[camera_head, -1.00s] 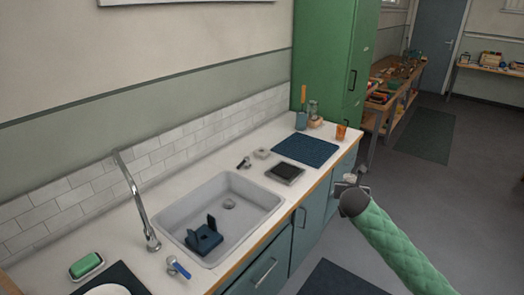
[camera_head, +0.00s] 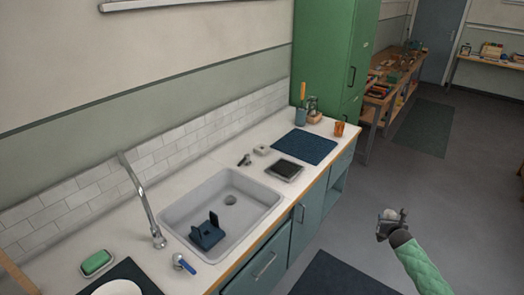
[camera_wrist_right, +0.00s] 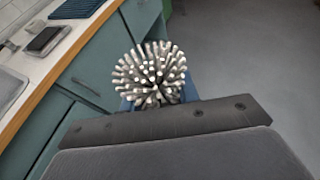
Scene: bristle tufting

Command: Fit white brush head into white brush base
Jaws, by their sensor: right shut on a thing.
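The white brush head (camera_wrist_right: 150,75), a round burst of grey bristles with white tips, is held at my right gripper (camera_head: 390,222). It shows as a small pale shape in the head view. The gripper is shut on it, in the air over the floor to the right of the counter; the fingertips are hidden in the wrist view. A small whitish block (camera_head: 262,150) lies on the counter behind the dark tray; I cannot tell whether it is the white brush base. My left gripper is out of view.
The counter (camera_head: 225,157) holds a sink (camera_head: 178,222) with a dark blue rack (camera_head: 207,236), a dark tray (camera_head: 285,170), a blue mat (camera_head: 305,146), an orange cup (camera_head: 339,129) and a green sponge (camera_head: 96,262). A green cabinet (camera_head: 330,60) stands behind.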

